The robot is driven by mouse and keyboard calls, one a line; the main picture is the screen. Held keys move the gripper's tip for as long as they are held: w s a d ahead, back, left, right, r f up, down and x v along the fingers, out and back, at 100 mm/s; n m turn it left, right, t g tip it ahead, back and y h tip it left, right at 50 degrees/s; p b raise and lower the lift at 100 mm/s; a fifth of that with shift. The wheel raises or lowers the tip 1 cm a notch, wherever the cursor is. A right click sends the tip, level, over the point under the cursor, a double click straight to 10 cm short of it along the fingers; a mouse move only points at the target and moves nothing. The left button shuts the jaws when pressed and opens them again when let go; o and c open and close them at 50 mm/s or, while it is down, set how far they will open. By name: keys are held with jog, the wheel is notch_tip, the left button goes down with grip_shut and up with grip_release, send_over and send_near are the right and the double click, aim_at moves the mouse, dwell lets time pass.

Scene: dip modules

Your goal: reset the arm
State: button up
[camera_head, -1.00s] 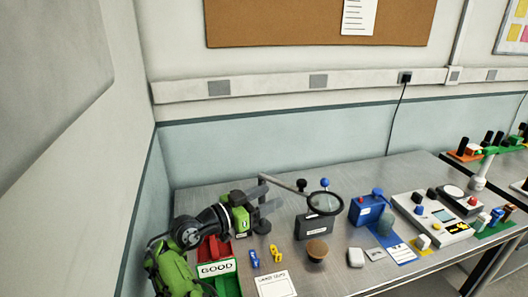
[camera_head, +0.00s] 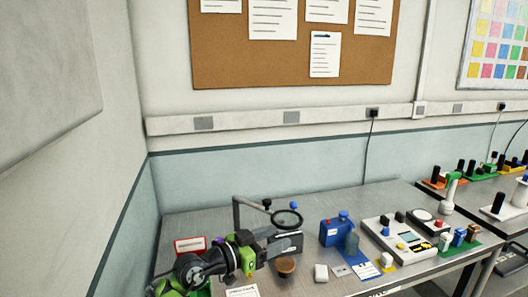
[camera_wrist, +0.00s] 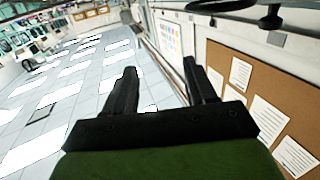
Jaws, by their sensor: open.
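My arm (camera_head: 215,262) reaches in from the lower left over the metal bench in the head view. My gripper (camera_wrist: 160,68) is open in the wrist view, with its two black fingers apart and nothing between them. I cannot tell the exact gap between the gripper and these things. The wrist view looks out sideways across the room, with the corkboard (camera_wrist: 235,90) at right.
A brown round-topped item (camera_head: 285,265) and a white block (camera_head: 321,272) stand right of my arm. A blue container (camera_head: 337,229) and a panel device (camera_head: 405,238) are farther right. A red-framed sign (camera_head: 190,245) is at left. Bare bench (camera_head: 205,222) shows behind my arm.

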jog(key=d+r+n+g+y, duration=0.1)
jog(key=d+r+g+y, duration=0.2)
jog(key=d, duration=0.9)
jog(key=s+d+n+g+y, duration=0.2)
jog(key=s+d+n+y, duration=0.1)
jog(key=s+d+y, duration=0.6)
jog(key=s+a+f+n+y, duration=0.1)
jog(key=s+a+f+n, duration=0.1)
jog(key=s, duration=1)
jog(key=s+a+f+n+t+y, duration=0.1)
jog(key=s+a+n, duration=0.4)
jog(key=s, duration=0.7)
jog(key=shift+s+a+f+y, duration=0.35)
jog(key=shift+a+f+y, duration=0.05)
jog(key=shift+a+f, duration=0.35)
jog(key=shift+o, duration=0.2)
jog(key=shift+w+r, duration=0.1)
